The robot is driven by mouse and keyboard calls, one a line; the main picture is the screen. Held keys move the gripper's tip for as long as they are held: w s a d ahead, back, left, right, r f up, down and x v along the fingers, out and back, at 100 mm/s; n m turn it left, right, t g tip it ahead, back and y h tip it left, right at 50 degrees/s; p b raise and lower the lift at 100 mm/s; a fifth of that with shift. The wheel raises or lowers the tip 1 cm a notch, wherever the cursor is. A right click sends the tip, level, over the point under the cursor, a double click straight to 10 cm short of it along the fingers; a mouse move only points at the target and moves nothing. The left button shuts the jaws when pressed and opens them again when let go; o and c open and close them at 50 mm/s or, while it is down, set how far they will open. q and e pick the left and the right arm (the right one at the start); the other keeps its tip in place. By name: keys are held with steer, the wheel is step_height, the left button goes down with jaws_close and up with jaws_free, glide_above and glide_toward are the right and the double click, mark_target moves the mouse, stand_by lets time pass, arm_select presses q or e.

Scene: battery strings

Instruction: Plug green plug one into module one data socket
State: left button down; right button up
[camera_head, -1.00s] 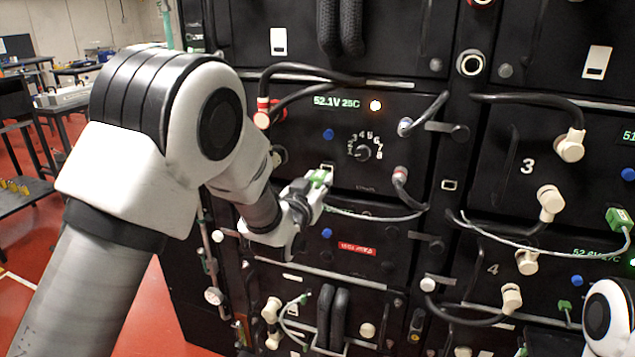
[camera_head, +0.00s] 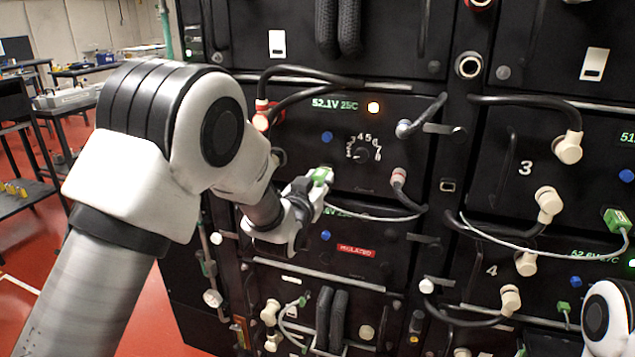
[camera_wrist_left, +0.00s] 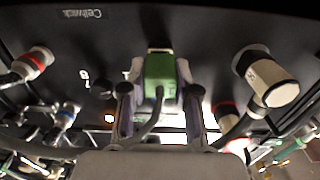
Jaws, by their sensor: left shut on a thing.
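My left gripper (camera_head: 312,188) is shut on a green plug (camera_head: 322,175) at the lower left of the module panel (camera_head: 345,110) that reads 52.1V 25C. In the left wrist view, the green plug (camera_wrist_left: 159,75) sits between the two fingers, its front end at a small pale-edged socket (camera_wrist_left: 160,49). The plug covers most of this socket, and I cannot tell how deep it is in. A thin grey cable (camera_head: 375,217) runs right from the plug. My right gripper is out of view; only a white part of my right arm shows at the lower right.
A numbered dial (camera_head: 362,153) and a blue button (camera_head: 327,137) are on the same panel. Black cables with red connectors (camera_head: 262,119) loop at its left. A pale cylindrical connector (camera_wrist_left: 272,82) stands beside my fingers. Module 3 (camera_head: 525,167) is to the right.

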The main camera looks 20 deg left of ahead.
arm_select(q)
steer(key=shift+w, duration=0.75)
steer(key=shift+r, duration=0.1)
steer(key=c, duration=1.1)
jaws_free()
steer(key=o, duration=0.3)
steer(key=shift+w, duration=0.1)
steer(key=s, duration=1.2)
steer(key=shift+a, duration=0.15)
steer(key=shift+c, duration=0.2)
